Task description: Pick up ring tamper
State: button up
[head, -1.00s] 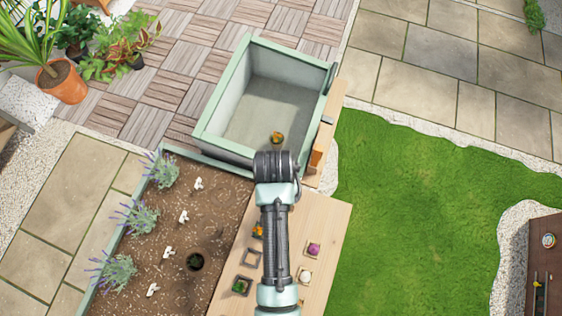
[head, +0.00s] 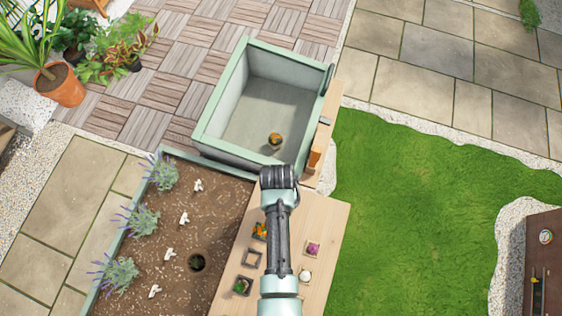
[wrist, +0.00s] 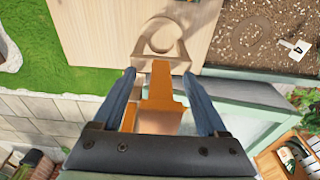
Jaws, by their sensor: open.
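In the wrist view, a pale wooden ring-shaped piece (wrist: 179,52) lies beyond my fingertips against the wooden table; I take it to be the ring tamper, though I cannot be sure. An orange upright piece (wrist: 161,92) shows between my two fingers, and I cannot tell whether it joins the ring. My gripper (wrist: 159,75) is open, with its dark blue fingers on either side of the orange piece and no clear grip on it. In the head view, my arm hides the gripper and the ring.
A pale green tub (head: 213,128) holding a small potted plant (head: 275,139) stands beyond my arm. An orange-brown piece (head: 316,152) is at its right side. The wooden table (head: 322,225) carries several small potted plants. A soil bed (head: 220,215) lies left, and grass right.

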grip_shut()
jog(key=shift+r, duration=0.1)
dwell(0.3)
